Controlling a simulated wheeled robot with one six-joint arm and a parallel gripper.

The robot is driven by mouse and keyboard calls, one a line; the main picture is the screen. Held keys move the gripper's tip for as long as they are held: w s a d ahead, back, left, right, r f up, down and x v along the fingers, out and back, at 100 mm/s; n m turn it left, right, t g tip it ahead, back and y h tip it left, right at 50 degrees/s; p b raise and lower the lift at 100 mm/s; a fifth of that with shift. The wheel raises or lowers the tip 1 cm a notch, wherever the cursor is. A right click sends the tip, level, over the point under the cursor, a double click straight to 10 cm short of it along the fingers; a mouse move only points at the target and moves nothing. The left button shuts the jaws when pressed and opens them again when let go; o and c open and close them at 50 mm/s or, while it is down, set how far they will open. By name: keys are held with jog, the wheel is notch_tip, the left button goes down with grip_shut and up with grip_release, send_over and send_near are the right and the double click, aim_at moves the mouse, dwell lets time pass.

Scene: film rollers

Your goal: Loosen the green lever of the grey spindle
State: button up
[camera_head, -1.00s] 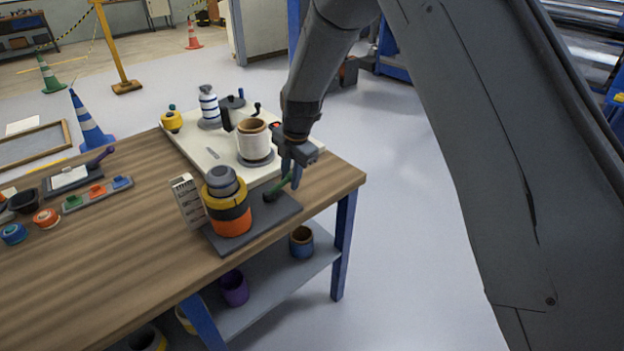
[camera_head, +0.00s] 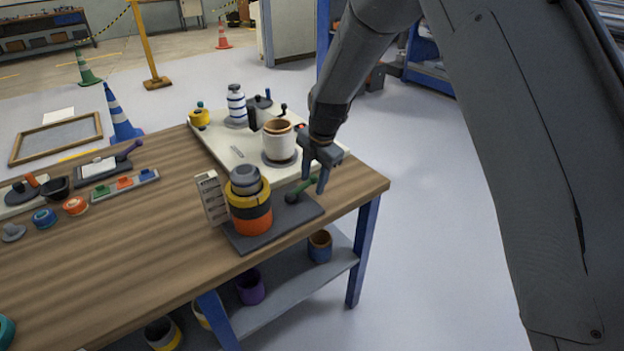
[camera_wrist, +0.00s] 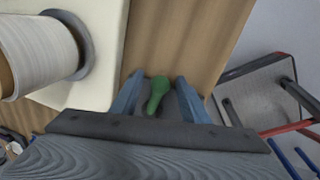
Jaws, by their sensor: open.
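The grey spindle (camera_head: 245,178) stands on a dark base plate (camera_head: 262,238) near the table's right end. Yellow, black and orange rolls (camera_head: 252,210) are stacked around it. The green lever (camera_head: 305,188) rises at a tilt from the right part of the base plate. My gripper (camera_head: 315,180) is open at the lever's upper end. In the wrist view the green lever (camera_wrist: 156,92) lies between the two blue-grey fingers, with a gap on each side. The spindle does not show clearly in the wrist view.
A pale board (camera_head: 222,148) behind holds a white roll (camera_head: 279,145) close to my gripper. A perforated light block (camera_head: 211,197) stands left of the stack. The wooden table's (camera_head: 130,265) right edge is near. Rolls lie on the lower shelf (camera_head: 290,293).

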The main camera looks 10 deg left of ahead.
jog(key=shift+s+d+r+b, duration=0.2)
jog(key=shift+r+b, duration=0.1)
jog(key=shift+r, duration=1)
jog(key=shift+s+d+r+b, duration=0.15)
jog(key=shift+r+b, duration=0.2)
jog(key=shift+r, duration=0.9)
jog(key=shift+s+d+r+b, duration=0.1)
jog(key=shift+d+r+b, duration=0.15)
jog(key=shift+r, duration=1.05)
